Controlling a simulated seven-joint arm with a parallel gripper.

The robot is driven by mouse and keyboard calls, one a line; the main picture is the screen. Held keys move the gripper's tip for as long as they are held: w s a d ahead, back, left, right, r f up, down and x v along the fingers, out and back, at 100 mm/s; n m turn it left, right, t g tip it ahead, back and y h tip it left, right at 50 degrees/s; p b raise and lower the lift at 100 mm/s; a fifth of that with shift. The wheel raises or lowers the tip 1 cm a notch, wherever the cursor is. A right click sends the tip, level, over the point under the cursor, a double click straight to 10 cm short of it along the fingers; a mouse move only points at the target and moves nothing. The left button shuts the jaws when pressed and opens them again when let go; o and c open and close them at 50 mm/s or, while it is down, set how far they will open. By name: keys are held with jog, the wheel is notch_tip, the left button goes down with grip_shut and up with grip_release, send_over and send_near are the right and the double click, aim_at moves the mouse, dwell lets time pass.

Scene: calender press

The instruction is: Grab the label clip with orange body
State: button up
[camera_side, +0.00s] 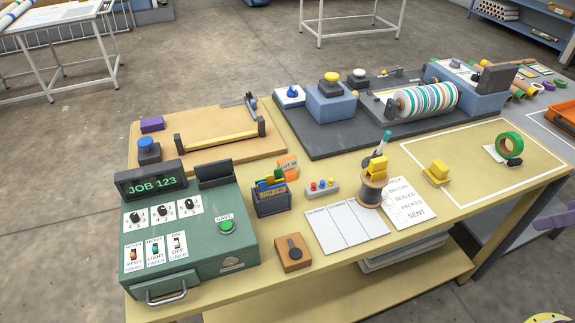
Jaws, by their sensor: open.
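No thing in the side view is clearly a label clip with an orange body. A small orange piece with pale marks (288,166) stands behind a dark holder (272,204) with blue, green and yellow tabs; it is too small to tell what it is. An orange-brown block with a black lever (293,253) lies near the table's front edge. A yellow block (377,165) sits on top of a spool (371,188), and another yellow piece (438,171) stands on the table to its right. My gripper is not in view.
A green control box (190,235) fills the table's front left. A press with a striped roller (427,98) stands at the back on a dark base. A green tape roll (509,147) stands at right. White sheets (346,226) lie flat mid-table. The white-outlined area (470,190) has free room.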

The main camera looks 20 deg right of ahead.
jog(key=w+r+m+t, duration=0.2)
jog(key=w+r, duration=1)
jog(key=w, duration=0.1)
jog(key=n+g, duration=0.2)
send_over(288, 159)
jog(key=s+d, duration=0.5)
notch_tip(288, 159, down, 12)
jog(key=shift+n+g, duration=0.6)
jog(key=shift+n, duration=0.1)
jog(key=a+f, duration=0.1)
jog(key=f, duration=0.4)
jog(key=w+a+f, duration=0.1)
jog(key=a+f, duration=0.1)
jog(key=f, duration=0.4)
jog(key=w+a+f, duration=0.1)
jog(key=a+f, duration=0.1)
jog(key=f, duration=0.4)
jog(key=shift+w+a, duration=0.2)
jog(key=shift+y, duration=0.3)
jog(key=shift+w+d+x, duration=0.15)
jog(key=shift+x, duration=1.25)
jog(key=shift+w+d+x, duration=0.15)
jog(key=shift+w+x, duration=0.05)
jog(key=shift+x, duration=1.25)
